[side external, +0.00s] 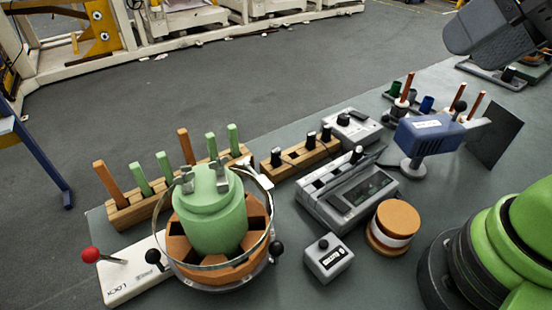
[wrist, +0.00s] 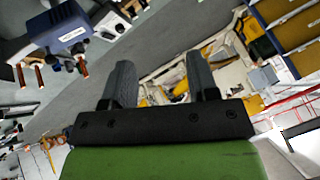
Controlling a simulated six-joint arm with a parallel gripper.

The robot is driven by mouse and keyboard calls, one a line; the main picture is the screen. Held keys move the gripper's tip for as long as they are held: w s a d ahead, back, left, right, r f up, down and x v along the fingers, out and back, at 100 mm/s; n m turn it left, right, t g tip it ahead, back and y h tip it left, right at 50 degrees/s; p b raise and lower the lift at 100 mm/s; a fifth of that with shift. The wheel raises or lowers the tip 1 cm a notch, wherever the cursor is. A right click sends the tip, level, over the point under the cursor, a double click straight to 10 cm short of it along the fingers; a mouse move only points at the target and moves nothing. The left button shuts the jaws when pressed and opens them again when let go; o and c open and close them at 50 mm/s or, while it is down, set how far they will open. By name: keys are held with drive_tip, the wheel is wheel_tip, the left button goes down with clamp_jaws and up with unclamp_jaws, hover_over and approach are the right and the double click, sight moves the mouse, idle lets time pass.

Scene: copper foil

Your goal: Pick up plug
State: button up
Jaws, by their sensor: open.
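A green stepped body with two grey prongs on top (side external: 212,210) looks most like the plug. It stands upright in an orange ring with a clear rim (side external: 252,262), at the front left of the bench in the side view. The wrist view does not show it. My gripper (wrist: 160,65) is open in the wrist view, its two grey fingers apart with nothing between them. It points out over the floor, away from the green body.
Wooden blocks with upright orange and green pegs (side external: 140,178) stand behind the green body. A grey device (side external: 350,192), an orange-and-white spool (side external: 393,222) and a small grey box (side external: 327,258) are right of it. A blue head on a stand (side external: 428,136) also shows in the wrist view (wrist: 55,30).

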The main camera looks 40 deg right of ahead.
drive_tip(key=w+a+g, duration=0.1)
drive_tip(key=w+g, duration=0.1)
drive_tip(key=w, duration=0.6)
drive_tip(key=n+g+h, duration=0.2)
drive_tip(key=g, duration=0.2)
hover_over(276, 151)
wheel_tip(276, 151, down, 22)
drive_tip(key=shift+s+d+f, duration=0.1)
drive_tip(key=shift+s, duration=0.05)
drive_tip(key=f, duration=0.5)
drive_tip(key=shift+w+f, duration=0.2)
drive_tip(key=shift+f, duration=0.2)
drive_tip(key=c, duration=1)
